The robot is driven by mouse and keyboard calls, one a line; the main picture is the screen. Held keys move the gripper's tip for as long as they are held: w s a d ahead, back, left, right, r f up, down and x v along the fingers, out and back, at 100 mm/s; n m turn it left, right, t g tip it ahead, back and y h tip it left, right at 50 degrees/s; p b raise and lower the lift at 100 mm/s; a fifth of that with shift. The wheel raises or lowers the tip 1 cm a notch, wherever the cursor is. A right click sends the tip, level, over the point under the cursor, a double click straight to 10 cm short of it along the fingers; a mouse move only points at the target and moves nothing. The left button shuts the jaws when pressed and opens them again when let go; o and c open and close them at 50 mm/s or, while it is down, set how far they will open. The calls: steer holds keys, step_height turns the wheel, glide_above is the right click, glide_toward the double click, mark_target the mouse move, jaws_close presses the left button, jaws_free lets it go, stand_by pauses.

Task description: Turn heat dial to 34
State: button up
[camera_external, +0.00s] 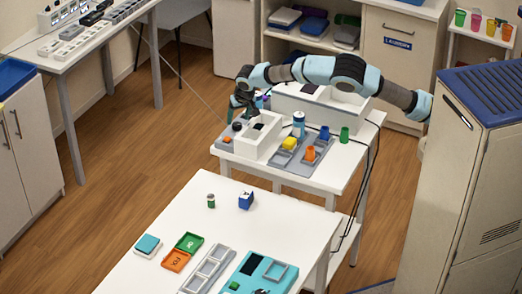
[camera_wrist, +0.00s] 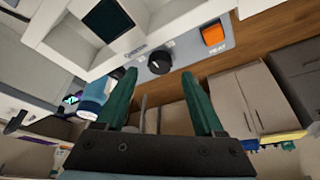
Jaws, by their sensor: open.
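The heat dial (camera_wrist: 160,60) is a round black knob with a white pointer mark. It sits on the grey panel of a white device, between the device's dark window and an orange switch (camera_wrist: 213,35) labelled HEAT. In the wrist view my gripper (camera_wrist: 159,76) is open. Its two green fingers point toward the dial, one to each side of it in the picture, and look apart from it. In the external view my gripper (camera_external: 241,108) is above the left end of the white device (camera_external: 258,138), near the small orange switch (camera_external: 227,140). The number at the pointer is unreadable.
A white box (camera_external: 320,106) is behind. A nearer table holds small items and trays.

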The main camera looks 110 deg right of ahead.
steer(key=b+v, duration=0.1)
steer(key=v, duration=0.6)
steer(key=shift+r+b, duration=0.35)
steer(key=shift+b, duration=0.05)
steer(key=shift+a, duration=0.15)
